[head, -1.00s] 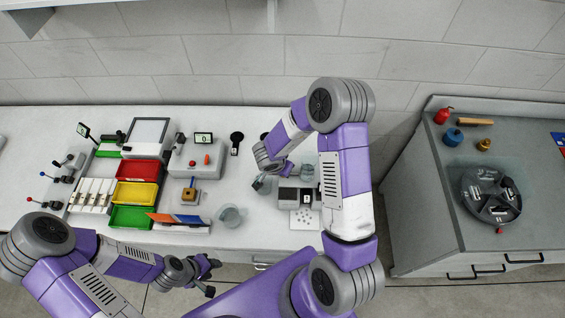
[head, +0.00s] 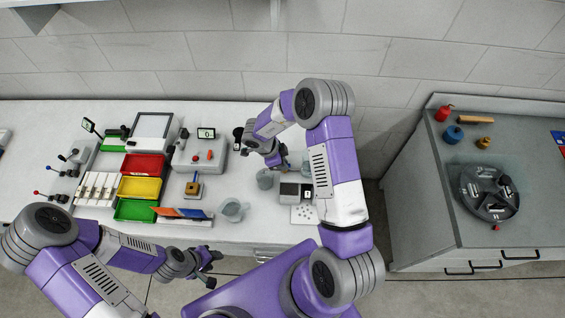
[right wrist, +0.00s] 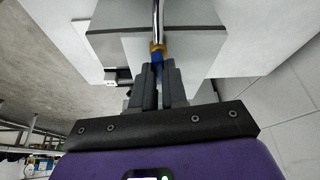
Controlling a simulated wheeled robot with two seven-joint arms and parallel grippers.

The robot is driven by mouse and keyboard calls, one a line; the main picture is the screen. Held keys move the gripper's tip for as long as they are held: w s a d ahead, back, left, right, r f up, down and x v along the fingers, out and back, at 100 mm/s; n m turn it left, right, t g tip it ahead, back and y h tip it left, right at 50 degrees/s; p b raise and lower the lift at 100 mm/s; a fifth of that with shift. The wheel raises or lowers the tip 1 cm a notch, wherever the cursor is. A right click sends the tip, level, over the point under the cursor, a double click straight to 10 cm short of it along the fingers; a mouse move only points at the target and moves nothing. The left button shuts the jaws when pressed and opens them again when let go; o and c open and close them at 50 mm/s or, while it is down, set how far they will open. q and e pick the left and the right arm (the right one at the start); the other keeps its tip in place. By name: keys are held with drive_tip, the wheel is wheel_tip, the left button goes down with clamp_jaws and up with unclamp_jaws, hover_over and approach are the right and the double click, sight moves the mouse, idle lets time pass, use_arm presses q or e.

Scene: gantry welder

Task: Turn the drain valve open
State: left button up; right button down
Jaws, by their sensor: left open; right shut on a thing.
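My right gripper (head: 281,164) is over the bench, near a grey cylinder and the small grey box. In the right wrist view its fingers (right wrist: 158,72) are closed on a small blue piece (right wrist: 157,57). A brass collar (right wrist: 157,46) and a shiny metal rod or pipe (right wrist: 156,18) continue beyond it. I cannot tell whether this is the drain valve; no part clearly shows as that valve in the head view. My left gripper (head: 212,261) is open and empty, in front of the bench's front edge.
The bench holds red (head: 143,166), yellow (head: 139,188) and green (head: 135,210) bins, a glass jug (head: 233,209), a grey cylinder (head: 265,179) and a small grey box (head: 291,191). A side cabinet (head: 430,205) at right carries a round dark fixture (head: 488,194).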

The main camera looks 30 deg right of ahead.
drive_tip(key=shift+w+m+g, duration=0.1)
drive_tip(key=shift+m+g, duration=0.3)
drive_tip(key=shift+m, duration=0.6)
drive_tip(key=c, duration=1.2)
unclamp_jaws()
drive_tip(key=shift+o, duration=0.2)
drive_tip(key=shift+r, duration=0.1)
drive_tip(key=v, duration=0.7)
drive_tip(key=shift+r, duration=0.2)
drive_tip(key=shift+d, duration=0.1)
